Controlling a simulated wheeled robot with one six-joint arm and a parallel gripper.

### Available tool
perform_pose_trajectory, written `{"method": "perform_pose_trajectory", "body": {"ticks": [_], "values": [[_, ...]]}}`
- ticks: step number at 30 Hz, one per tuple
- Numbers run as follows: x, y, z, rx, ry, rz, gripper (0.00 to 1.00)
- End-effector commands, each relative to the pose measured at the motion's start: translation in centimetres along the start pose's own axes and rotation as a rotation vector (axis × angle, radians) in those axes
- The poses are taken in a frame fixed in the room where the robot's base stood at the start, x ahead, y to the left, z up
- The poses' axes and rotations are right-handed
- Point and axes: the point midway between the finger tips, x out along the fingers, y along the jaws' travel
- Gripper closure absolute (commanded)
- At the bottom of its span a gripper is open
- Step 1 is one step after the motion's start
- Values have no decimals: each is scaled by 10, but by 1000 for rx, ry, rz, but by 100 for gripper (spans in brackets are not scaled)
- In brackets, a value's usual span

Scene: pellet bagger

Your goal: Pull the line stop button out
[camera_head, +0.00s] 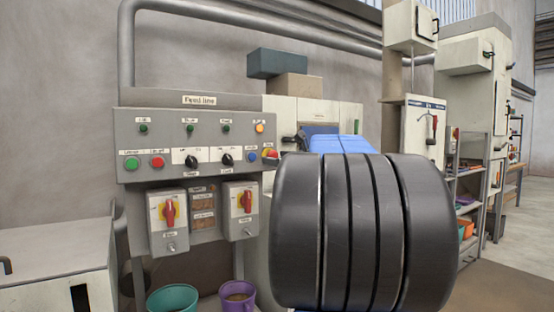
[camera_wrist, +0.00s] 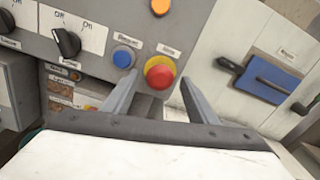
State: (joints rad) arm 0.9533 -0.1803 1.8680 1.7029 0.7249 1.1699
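The line stop button is a red mushroom head on a yellow collar at the right end of the grey control panel. It shows in the wrist view (camera_wrist: 160,74) and partly in the head view (camera_head: 269,153), close to my dark arm. My gripper (camera_wrist: 159,78) is open in the wrist view, with one finger on each side of the button in the picture. Nothing is held. I cannot tell how far the fingertips are from the button or whether they touch it. In the head view my arm hides the gripper.
A blue button (camera_wrist: 123,57) sits just left of the stop button, and an orange lamp (camera_wrist: 161,6) above it. A black selector knob (camera_wrist: 67,42) is further left. A blue hatch with a dark handle (camera_wrist: 264,83) is to the right. Two red-handled switches (camera_head: 169,211) hang below the panel.

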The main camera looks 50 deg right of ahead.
Motion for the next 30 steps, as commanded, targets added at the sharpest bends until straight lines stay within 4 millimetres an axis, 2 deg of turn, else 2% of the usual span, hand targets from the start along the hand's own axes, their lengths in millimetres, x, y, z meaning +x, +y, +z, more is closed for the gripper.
{"method": "perform_pose_trajectory", "body": {"ticks": [5,8,21,30], "values": [[-4,0,0,0,0,0,47],[-13,-1,0,-1,0,-2,47],[-90,-1,0,-1,0,-5,47],[-134,-1,0,-2,0,-4,47]]}}
